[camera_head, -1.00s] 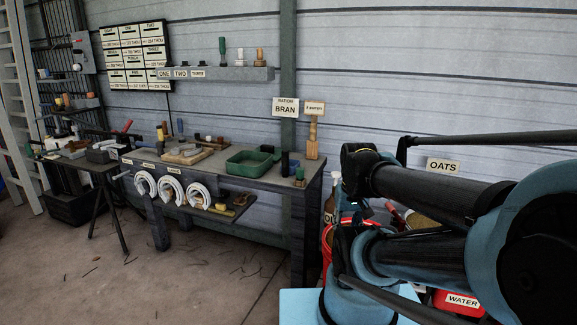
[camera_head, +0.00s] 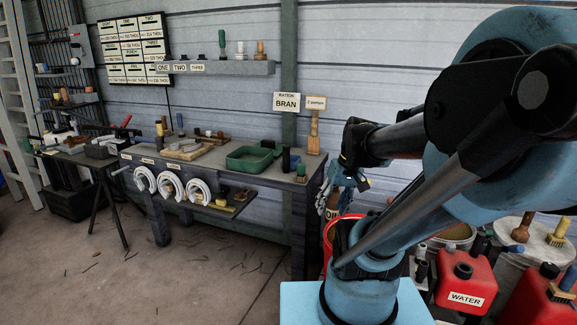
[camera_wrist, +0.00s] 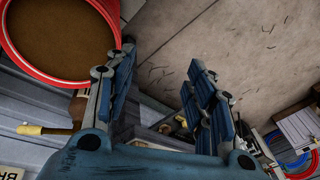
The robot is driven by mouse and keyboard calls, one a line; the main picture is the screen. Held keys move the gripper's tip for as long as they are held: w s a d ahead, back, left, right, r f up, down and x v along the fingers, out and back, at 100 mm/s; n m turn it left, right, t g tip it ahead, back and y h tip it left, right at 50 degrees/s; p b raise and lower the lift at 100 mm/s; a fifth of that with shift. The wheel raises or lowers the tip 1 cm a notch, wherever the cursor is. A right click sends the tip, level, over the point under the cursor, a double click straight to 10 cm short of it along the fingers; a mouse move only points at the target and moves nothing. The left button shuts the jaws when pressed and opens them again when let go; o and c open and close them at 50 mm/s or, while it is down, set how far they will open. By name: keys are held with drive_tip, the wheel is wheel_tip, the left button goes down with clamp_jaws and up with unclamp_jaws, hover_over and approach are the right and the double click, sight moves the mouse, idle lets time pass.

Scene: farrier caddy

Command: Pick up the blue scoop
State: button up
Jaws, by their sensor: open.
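I cannot make out a blue scoop for certain in either view. My gripper (camera_head: 350,178) is up in front of the wall, right of the bench's end and near the red bucket (camera_head: 329,240). In the wrist view my gripper (camera_wrist: 165,88) is open, with blue finger pads apart and nothing between them. The red bucket, with brown contents, also shows at the upper left of the wrist view (camera_wrist: 112,22). Small blue curved shapes (camera_wrist: 301,160) show at the lower right of the wrist view; I cannot tell what they are. My arm hides part of the area behind it.
The bench (camera_head: 283,186) holds a green tray (camera_head: 250,160); horseshoes hang on its front. A "RATION BRAN" sign (camera_head: 286,102) is on the wall. A red "WATER" can (camera_head: 466,280) and brush-topped containers stand at the right. Open floor (camera_head: 190,270) lies before the bench.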

drive_tip(key=w+a+r+n+y, duration=0.2)
drive_tip(key=w, duration=0.3)
drive_tip(key=w+a+r+n+y, duration=0.1)
drive_tip(key=w+a+r+y, duration=0.1)
drive_tip(key=w, duration=0.4)
drive_tip(key=n+t+y, duration=0.2)
drive_tip(key=n+y, duration=0.9)
approach(287, 152)
drive_tip(key=x, duration=0.3)
drive_tip(key=w+x, duration=0.1)
drive_tip(key=x, duration=0.6)
drive_tip(key=shift+w+a+f, duration=0.15)
drive_tip(key=shift+w+f, duration=0.15)
clamp_jaws()
